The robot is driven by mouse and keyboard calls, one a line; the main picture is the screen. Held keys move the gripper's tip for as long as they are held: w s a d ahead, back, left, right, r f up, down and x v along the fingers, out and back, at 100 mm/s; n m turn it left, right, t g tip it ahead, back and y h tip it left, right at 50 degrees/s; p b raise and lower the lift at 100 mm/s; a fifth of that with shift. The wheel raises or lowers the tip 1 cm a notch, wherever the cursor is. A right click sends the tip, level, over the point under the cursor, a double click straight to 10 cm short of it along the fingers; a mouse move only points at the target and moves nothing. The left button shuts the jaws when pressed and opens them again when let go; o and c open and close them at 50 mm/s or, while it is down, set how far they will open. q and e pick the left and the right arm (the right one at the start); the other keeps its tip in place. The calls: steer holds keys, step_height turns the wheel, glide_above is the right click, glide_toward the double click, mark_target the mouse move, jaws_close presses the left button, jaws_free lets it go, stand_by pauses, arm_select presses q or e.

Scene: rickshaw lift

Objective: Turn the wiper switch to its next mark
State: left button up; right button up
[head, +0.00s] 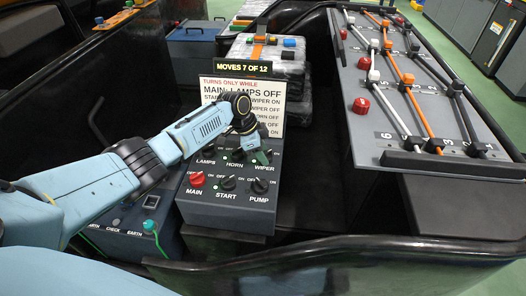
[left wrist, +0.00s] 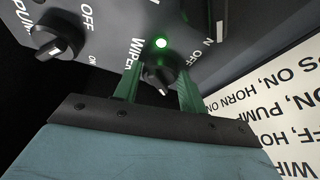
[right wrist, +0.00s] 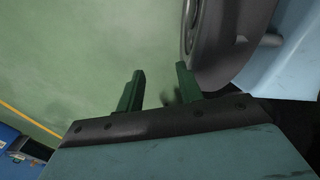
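The wiper switch (left wrist: 160,78) is a black round knob with a raised grip, beside the label WIPER in the left wrist view. A green lamp (left wrist: 161,43) glows next to it. My left gripper (left wrist: 160,85) has its green fingers apart, one on each side of this knob; firm contact does not show. In the head view my left gripper (head: 262,156) is at the upper right of the switch box (head: 225,213) and hides the wiper knob. My right gripper (right wrist: 160,85) is open and empty, over green floor.
The box also has the red MAIN knob (head: 197,179) and black LAMPS (head: 209,150), HORN (head: 238,154), START (head: 228,183) and PUMP (head: 260,185) knobs. A rule card (head: 225,88) stands behind, under a sign (head: 242,67) reading MOVES 7 OF 12. A lever panel (head: 400,105) lies right.

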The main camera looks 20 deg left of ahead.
arm_select(q)
steer(key=o, duration=0.4)
steer(key=shift+a, duration=0.1)
arm_select(e)
steer(key=shift+a, duration=0.15)
arm_select(q)
steer(key=shift+r, duration=0.3)
steer(key=shift+p+v, duration=1.55)
steer(key=shift+v, duration=4.85)
arm_select(e)
steer(key=shift+y, duration=0.3)
steer(key=shift+s+a+r, duration=0.1)
steer(key=shift+a+r, duration=0.65)
steer(key=shift+a, duration=0.3)
steer(key=shift+s+a+r, duration=0.1)
steer(key=shift+a+r, duration=0.6)
steer(key=shift+a, duration=0.3)
arm_select(q)
steer(key=shift+s+a+f, duration=0.1)
steer(key=shift+a, duration=0.05)
arm_select(e)
steer(key=shift+d, duration=0.1)
